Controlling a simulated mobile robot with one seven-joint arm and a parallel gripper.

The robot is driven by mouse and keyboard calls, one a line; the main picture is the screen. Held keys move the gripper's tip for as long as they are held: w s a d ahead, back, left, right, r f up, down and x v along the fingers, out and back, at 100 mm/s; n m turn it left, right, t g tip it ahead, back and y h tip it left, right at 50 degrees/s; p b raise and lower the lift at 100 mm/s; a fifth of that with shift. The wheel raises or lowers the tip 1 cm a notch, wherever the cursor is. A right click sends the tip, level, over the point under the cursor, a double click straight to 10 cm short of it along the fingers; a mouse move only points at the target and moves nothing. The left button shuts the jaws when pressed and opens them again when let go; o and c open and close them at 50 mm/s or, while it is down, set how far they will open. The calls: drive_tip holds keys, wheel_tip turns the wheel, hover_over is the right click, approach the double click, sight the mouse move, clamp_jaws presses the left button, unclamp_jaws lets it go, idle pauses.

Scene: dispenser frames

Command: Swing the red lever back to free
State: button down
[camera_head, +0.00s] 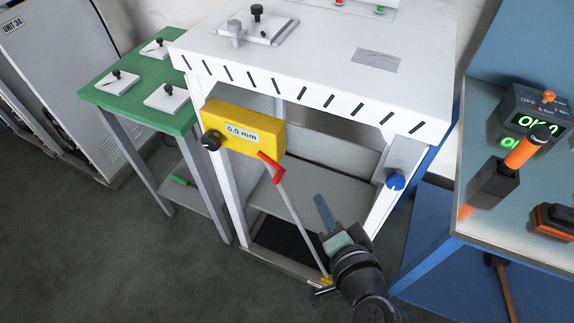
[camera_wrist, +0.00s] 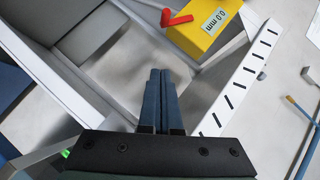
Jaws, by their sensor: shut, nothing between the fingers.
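The red lever (camera_head: 271,168) is a short bent handle at the lower right corner of the yellow gauge box (camera_head: 265,138), which reads 0.0 mm. In the wrist view the red lever (camera_wrist: 177,19) shows at the top, beside the yellow box (camera_wrist: 210,30). My gripper (camera_head: 319,198) is below and to the right of the lever, in front of the white dispenser frame's opening, and apart from the lever. Its blue-grey fingers (camera_wrist: 160,72) are together and empty, pointing toward the frame. No lever position label is readable.
A thin grey rod (camera_head: 300,228) runs down from near the lever to a small yellow foot. A black knob (camera_head: 211,141) sits left of the box, a blue knob (camera_head: 395,181) on the right post. A green table (camera_head: 128,113) stands left, a bench with an OK display (camera_head: 530,122) right.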

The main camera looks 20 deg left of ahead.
drive_tip(key=shift+s+a+f+m+g+p, duration=0.15)
drive_tip(key=shift+s+p, duration=0.1)
drive_tip(key=shift+s, duration=0.15)
drive_tip(key=shift+s+a+r+m+g+p, duration=0.15)
drive_tip(key=shift+s+p, duration=0.1)
drive_tip(key=shift+s, duration=0.15)
drive_tip(key=shift+w+f, duration=0.1)
drive_tip(key=p, duration=0.1)
approach(282, 175)
drive_tip(key=w, duration=0.4)
drive_tip(key=shift+w+a+f+p, duration=0.1)
drive_tip(key=shift+a+f+p, duration=0.1)
drive_tip(key=shift+a+f, duration=0.5)
drive_tip(key=shift+w+a+f+p, duration=0.1)
drive_tip(key=shift+a+f+p, duration=0.1)
drive_tip(key=shift+a+f, duration=0.5)
drive_tip(key=shift+a+r, duration=0.15)
drive_tip(key=shift+f+y+b, duration=0.25)
drive_tip(key=shift+y+b, duration=0.15)
drive_tip(key=shift+b, duration=0.6)
